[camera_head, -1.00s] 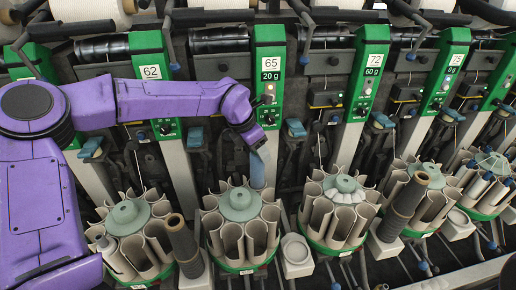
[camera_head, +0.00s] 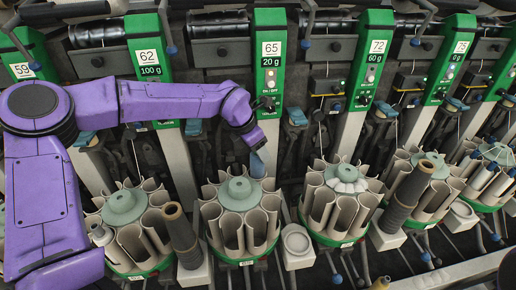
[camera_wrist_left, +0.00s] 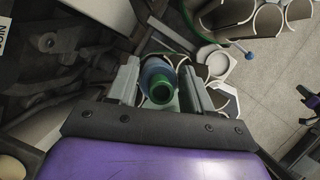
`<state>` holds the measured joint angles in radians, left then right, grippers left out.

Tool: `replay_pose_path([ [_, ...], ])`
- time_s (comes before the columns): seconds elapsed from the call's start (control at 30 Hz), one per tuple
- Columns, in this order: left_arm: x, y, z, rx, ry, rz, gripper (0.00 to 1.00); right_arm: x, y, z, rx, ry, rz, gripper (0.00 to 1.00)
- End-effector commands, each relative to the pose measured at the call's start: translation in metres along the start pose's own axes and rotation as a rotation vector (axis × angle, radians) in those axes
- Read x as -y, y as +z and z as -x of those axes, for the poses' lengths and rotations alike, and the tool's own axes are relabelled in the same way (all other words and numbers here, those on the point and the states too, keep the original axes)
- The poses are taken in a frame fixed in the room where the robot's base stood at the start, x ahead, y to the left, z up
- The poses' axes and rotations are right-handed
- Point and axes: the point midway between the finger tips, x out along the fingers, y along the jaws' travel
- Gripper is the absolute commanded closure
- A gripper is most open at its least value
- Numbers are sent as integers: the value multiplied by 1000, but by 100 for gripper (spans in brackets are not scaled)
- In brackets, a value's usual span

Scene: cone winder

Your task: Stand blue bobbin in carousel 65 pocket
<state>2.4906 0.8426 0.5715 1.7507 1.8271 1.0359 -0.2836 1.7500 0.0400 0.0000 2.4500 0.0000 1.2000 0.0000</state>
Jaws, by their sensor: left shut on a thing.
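My left gripper (camera_head: 257,150) points down over the back right of the carousel under the 65 label (camera_head: 272,49). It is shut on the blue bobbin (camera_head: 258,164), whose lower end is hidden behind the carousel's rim. In the left wrist view the bobbin (camera_wrist_left: 158,68) shows its green end between the two fingers (camera_wrist_left: 160,88), with beige pocket walls around it. The carousel 65 (camera_head: 239,222) is a ring of beige pockets around a pale green hub. I cannot tell how deep the bobbin sits in a pocket. My right gripper is not in view.
Carousel 62 (camera_head: 131,235) stands to the left and carousel 72 (camera_head: 337,205) to the right. A dark tapered bobbin (camera_head: 181,234) stands between carousels 62 and 65. A white cup holder (camera_head: 295,245) sits right of carousel 65. The machine columns rise close behind.

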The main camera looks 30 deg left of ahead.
Motion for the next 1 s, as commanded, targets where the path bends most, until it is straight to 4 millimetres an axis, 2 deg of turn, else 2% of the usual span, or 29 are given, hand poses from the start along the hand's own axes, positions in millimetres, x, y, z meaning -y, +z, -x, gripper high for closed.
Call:
replay_pose_path([
  [0.23,0,-1,-2,0,0,0,74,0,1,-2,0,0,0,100],
  [1.0,0,-17,-42,1,0,1,74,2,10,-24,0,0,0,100],
])
